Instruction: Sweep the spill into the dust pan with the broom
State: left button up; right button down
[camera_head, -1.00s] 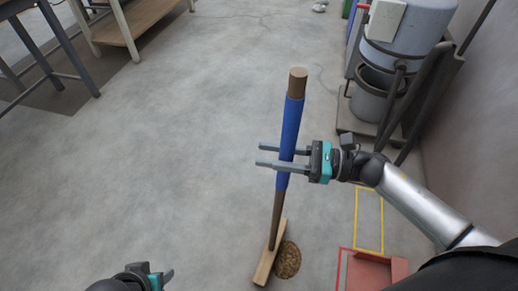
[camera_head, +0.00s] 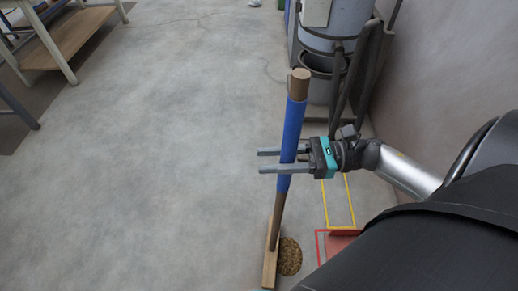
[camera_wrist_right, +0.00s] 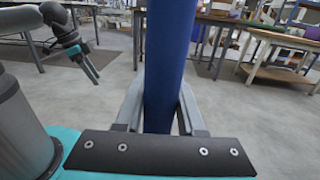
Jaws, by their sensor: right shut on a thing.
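The broom has a blue-sleeved handle (camera_head: 291,130) and a wooden head (camera_head: 270,262) on the floor. My right gripper (camera_head: 282,160) is shut on the blue handle and holds the broom nearly upright. The handle also fills the middle of the right wrist view (camera_wrist_right: 170,65). The spill (camera_head: 290,257), a round brown patch of pellets, lies just right of the broom head. The red dust pan (camera_head: 342,243) is farther right, mostly hidden behind my dark arm. My left gripper shows in the right wrist view (camera_wrist_right: 88,66), away from the broom; its finger gap is unclear.
A yellow floor outline (camera_head: 351,200) and a red one (camera_head: 318,250) lie near the pan. A grey machine with a bin (camera_head: 320,80) stands at the back right by the wall. A wooden-shelved bench (camera_head: 70,45) is at the back left. The floor left of the broom is clear.

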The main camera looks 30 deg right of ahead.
jog(key=shift+v, duration=0.9)
jog(key=shift+s+a+v, duration=0.7)
jog(key=shift+s+v, duration=0.55)
jog(key=shift+v, duration=5.35)
pick_arm(q)
notch_tip(320, 180, up, 7)
jog(key=p, duration=0.4)
jog(key=shift+p, duration=0.35)
pick_arm(e)
jog(key=w+a+r, duration=0.4)
jog(key=r, duration=0.1)
jog(key=shift+a+r, duration=0.15)
jog(key=shift+a, duration=0.2)
